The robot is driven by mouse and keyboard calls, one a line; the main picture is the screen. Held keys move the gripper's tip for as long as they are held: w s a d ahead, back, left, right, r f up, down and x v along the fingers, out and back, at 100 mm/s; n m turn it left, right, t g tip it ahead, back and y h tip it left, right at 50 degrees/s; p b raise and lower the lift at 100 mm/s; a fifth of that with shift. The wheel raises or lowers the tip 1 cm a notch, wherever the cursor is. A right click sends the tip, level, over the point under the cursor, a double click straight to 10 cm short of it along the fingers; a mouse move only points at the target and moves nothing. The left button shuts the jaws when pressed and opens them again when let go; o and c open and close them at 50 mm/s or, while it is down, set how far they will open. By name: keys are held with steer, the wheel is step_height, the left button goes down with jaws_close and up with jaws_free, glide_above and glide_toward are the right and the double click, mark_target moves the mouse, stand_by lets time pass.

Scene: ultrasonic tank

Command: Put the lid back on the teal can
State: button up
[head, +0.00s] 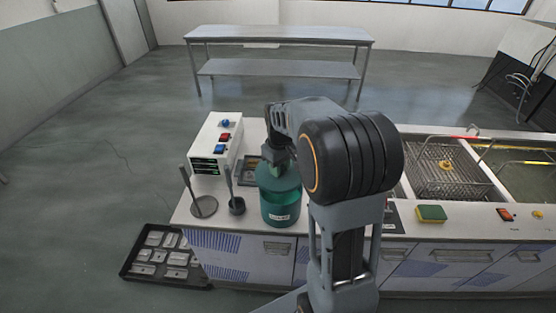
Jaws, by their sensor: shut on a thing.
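The teal can (281,210) stands upright on the counter near its front edge, with a small white label low on its front. My gripper (277,158) is directly above the can, pointing down. It is shut on the can's lid (277,178), a dark teal piece at the top of the can. From this angle I cannot tell whether the lid rests on the can or is slightly above it. My fingertips and the grip point are small and partly hidden by my wrist.
A white control box (216,143) with coloured buttons stands left behind the can. A yellow-green sponge (431,214) and a wire basket (447,180) are to the right.

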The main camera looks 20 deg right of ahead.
steer(key=shift+s+d+f+b, duration=0.1)
steer(key=shift+d+f+b, duration=0.1)
steer(key=shift+f+b, duration=2.15)
steer(key=shift+f, duration=0.75)
steer(key=shift+s, duration=0.15)
steer(key=shift+f, duration=0.15)
stand_by(0.4)
steer(key=o, duration=1.5)
